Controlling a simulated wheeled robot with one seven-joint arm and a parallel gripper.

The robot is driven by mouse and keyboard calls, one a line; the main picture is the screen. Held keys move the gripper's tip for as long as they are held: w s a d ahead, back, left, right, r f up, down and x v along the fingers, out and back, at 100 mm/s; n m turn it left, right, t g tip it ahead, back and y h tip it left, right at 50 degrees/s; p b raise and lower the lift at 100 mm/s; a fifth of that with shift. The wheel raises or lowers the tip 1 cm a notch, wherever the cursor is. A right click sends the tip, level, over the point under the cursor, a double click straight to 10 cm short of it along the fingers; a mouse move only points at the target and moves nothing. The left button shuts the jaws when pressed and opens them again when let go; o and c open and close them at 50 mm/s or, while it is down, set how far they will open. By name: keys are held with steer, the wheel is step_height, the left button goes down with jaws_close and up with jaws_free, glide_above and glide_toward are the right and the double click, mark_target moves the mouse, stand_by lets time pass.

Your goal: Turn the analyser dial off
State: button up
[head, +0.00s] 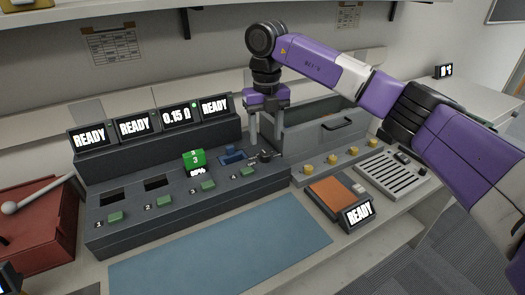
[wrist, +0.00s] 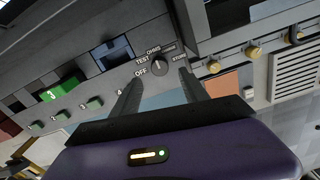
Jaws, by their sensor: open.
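The analyser dial (wrist: 158,68) is a dark round knob on the grey analyser panel (head: 190,218), with OFF, TEST, OHMS and a further label at its right printed around it. Its pointer is too small to read surely. In the head view the dial (head: 265,155) sits at the panel's right end. My gripper (head: 265,143) points down above it, open and empty. In the wrist view the two fingertips of my gripper (wrist: 160,77) are on either side of the dial, with gaps showing; I cannot tell their height above it.
One screen (head: 177,116) reads 0.15 Ω; the others read READY. A blue mat (head: 220,255) lies clear in front.

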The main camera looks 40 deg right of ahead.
mark_target(265, 154)
steer(key=shift+f, duration=3.05)
jaws_close()
